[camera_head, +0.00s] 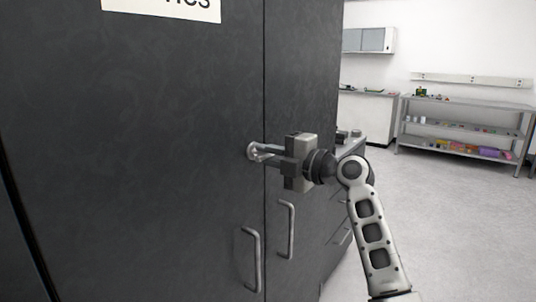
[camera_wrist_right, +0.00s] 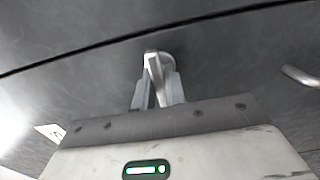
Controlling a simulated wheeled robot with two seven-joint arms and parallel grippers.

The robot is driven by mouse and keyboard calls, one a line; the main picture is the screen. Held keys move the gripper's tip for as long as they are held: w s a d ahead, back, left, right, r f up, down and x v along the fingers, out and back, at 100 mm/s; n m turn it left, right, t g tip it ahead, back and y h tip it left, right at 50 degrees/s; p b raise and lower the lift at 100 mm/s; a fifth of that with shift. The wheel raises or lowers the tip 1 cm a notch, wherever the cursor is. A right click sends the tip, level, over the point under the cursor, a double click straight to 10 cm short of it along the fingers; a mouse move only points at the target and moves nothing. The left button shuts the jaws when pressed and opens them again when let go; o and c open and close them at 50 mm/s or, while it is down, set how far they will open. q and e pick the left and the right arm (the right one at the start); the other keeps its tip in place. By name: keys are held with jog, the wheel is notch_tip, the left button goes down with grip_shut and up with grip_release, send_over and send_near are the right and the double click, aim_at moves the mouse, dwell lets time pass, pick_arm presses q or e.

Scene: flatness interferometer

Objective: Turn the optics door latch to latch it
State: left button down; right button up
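The optics door latch is a small silver lever on a round base (camera_head: 252,151), on the dark cabinet door near the seam between two doors. My right gripper (camera_head: 264,152) reaches it from the right, its fingers at the lever. In the right wrist view the latch lever (camera_wrist_right: 154,66) stands between the two pale fingers of the gripper (camera_wrist_right: 158,90). They lie close along both sides of it and look shut on it. The lever's far end is partly hidden by the fingers. My left gripper is not in view.
Two vertical bar handles, the left one (camera_head: 251,260) and the right one (camera_head: 291,230), sit below the latch on the doors. A sign (camera_head: 165,8) is on the upper door. A metal shelf (camera_head: 465,125) stands far right, with open floor before it.

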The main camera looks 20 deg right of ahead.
grip_shut()
pick_arm(q)
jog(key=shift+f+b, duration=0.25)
jog(key=shift+b, duration=0.05)
pick_arm(e)
jog(key=shift+f+m, duration=0.1)
jog(key=shift+m, duration=0.3)
jog(key=shift+m+b, duration=0.4)
jog(key=shift+m, duration=0.2)
jog(key=m+b, duration=0.1)
jog(key=m, duration=0.8)
jog(key=m+p, duration=0.1)
jog(key=m, duration=0.2)
jog(key=shift+m+p, duration=0.3)
jog(key=shift+m, duration=0.8)
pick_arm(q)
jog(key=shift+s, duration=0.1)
pick_arm(e)
jog(key=shift+m, duration=0.6)
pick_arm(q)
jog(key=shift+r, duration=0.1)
